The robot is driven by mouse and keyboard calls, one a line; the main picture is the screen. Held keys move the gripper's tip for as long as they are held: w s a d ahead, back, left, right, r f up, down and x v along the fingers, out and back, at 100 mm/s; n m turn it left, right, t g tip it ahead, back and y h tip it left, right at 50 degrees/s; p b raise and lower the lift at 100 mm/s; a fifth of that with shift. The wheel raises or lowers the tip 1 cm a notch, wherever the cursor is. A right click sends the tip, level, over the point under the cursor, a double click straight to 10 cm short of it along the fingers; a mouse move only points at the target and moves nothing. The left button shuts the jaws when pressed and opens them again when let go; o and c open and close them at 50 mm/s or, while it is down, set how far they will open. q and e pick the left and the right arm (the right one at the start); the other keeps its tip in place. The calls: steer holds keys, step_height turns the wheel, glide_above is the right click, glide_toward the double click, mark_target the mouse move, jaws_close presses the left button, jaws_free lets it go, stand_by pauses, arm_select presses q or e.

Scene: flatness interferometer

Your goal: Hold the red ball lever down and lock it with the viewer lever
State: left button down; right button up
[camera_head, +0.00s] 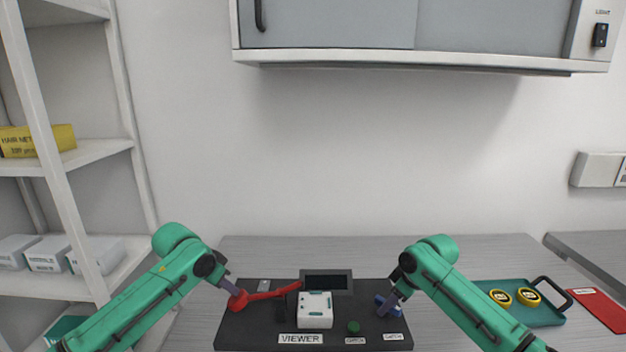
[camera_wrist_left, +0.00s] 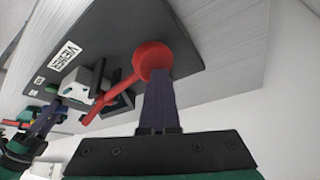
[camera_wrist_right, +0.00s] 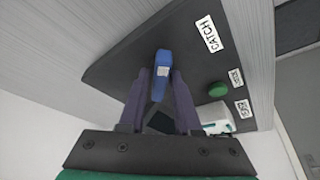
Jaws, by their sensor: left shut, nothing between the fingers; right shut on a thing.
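The red ball (camera_head: 238,301) sits at the left end of a red lever arm (camera_head: 272,294) on a black base plate (camera_head: 250,325). My left gripper (camera_head: 230,287) is shut and empty, its fingertips against or very close to the ball; in the left wrist view the fingers (camera_wrist_left: 157,85) meet the ball (camera_wrist_left: 153,55). My right gripper (camera_head: 392,302) is shut on a blue lever (camera_wrist_right: 162,66) at the plate's right side. A label reading CATCH (camera_wrist_right: 208,33) lies beside that lever.
A white box (camera_head: 314,311), a dark screen (camera_head: 327,282) and a green knob (camera_head: 354,327) stand between the grippers. A green tray (camera_head: 535,314) with yellow rings and a red card (camera_head: 598,309) lie at right. The table behind is clear.

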arm_select(q)
steer(key=shift+d, duration=0.3)
arm_select(e)
steer(key=shift+a, duration=0.25)
steer(key=n, duration=0.2)
steer(key=n+g+y, duration=0.1)
steer(key=n, duration=0.1)
steer(key=shift+n+g, duration=0.3)
steer(key=shift+n, duration=0.1)
steer(key=o, duration=0.7)
arm_select(q)
steer(key=shift+a+f, duration=0.1)
steer(key=shift+a, duration=0.1)
arm_select(e)
steer(key=shift+o, duration=0.2)
steer(key=shift+d+r, duration=0.1)
steer(key=shift+r, duration=0.05)
steer(key=shift+d+r, duration=0.1)
steer(key=shift+r, duration=2.5)
jaws_close()
